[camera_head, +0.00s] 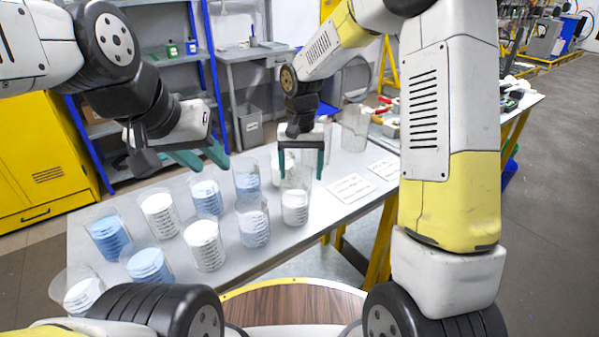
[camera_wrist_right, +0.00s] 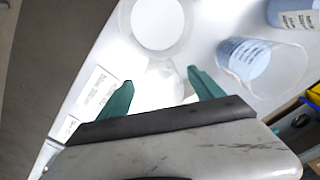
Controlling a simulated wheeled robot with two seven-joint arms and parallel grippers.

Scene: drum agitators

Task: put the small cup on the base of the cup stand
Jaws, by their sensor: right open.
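Several clear cups with blue or white contents stand on the light table. I cannot tell which is the small cup, and I cannot make out a cup stand or its base. My right gripper (camera_head: 301,172) is open above the table, by a cup with white contents (camera_head: 295,206). In the right wrist view, a faint clear shape (camera_wrist_right: 162,82) lies between the open fingers, and a round white-filled cup (camera_wrist_right: 157,22) is just beyond them. It is unclear whether the fingers touch anything. My left gripper (camera_head: 208,162) is open and empty above the cups at the table's far side.
Clear empty-looking containers (camera_head: 354,127) stand at the table's far end, beside red-handled tools (camera_head: 384,105). Printed cards (camera_head: 350,188) lie right of the cups. A yellow cabinet (camera_head: 40,150) and blue-framed shelves are behind.

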